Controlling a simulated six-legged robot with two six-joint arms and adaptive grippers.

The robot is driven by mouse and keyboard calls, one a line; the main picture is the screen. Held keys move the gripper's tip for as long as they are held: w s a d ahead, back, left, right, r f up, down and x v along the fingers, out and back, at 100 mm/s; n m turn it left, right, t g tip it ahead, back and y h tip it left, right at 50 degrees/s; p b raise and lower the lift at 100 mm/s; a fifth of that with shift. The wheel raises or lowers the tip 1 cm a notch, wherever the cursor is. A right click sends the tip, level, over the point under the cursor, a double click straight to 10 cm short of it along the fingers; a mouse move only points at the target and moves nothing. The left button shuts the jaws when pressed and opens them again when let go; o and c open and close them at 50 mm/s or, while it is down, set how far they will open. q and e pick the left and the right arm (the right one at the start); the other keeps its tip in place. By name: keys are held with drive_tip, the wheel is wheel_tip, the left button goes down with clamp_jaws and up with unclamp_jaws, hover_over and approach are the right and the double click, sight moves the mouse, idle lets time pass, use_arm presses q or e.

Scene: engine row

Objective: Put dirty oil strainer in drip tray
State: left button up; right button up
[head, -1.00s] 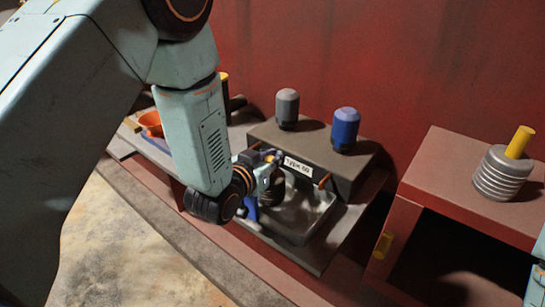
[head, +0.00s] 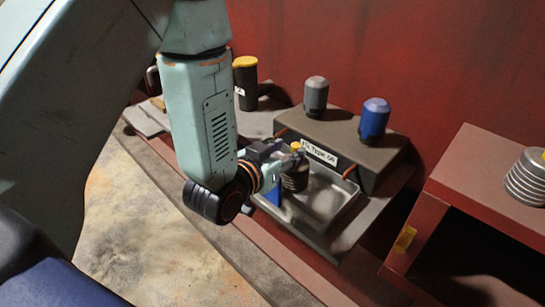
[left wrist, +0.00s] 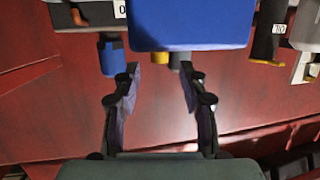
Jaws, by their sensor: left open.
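A dark ribbed strainer (head: 295,180) with a yellow top stands upright in the left part of the grey metal drip tray (head: 345,218) in the head view. Its lower end is partly hidden, so its contact with the tray floor is unclear. My left gripper (head: 284,162) is open close beside the strainer's upper part. In the left wrist view, which is upside down, the gripper's fingers (left wrist: 160,72) are spread, with nothing held between them. A large blue thing (left wrist: 190,22) lies beyond the fingertips. My right gripper is out of view.
A grey box (head: 340,145) with a label stands behind the tray and bears a grey canister (head: 315,97) and a blue canister (head: 374,120). A black container (head: 245,85) with a yellow lid is farther left. A silver ribbed strainer (head: 527,178) stands on the red cabinet (head: 480,185).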

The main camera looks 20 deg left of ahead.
use_arm(q)
drive_tip(key=p+v, duration=0.1)
drive_tip(key=v, duration=0.5)
drive_tip(key=s+a+f+n+g+y, duration=0.1)
drive_tip(key=s+f+g, duration=0.4)
drive_tip(key=f, duration=0.4)
drive_tip(key=s+f+g, duration=0.2)
drive_tip(key=s+f, duration=0.4)
drive_tip(key=f, duration=0.2)
drive_tip(key=s+f+g, duration=0.4)
drive_tip(key=s, duration=0.4)
drive_tip(key=s+a+f+n+g+y, duration=0.1)
drive_tip(key=s+f+g, duration=0.2)
drive_tip(key=s, duration=0.6)
wheel_tip(320, 180, down, 2)
drive_tip(key=shift+s+a+f+g, duration=0.1)
drive_tip(key=shift+s+a+g, duration=0.15)
drive_tip(key=shift+g, duration=0.15)
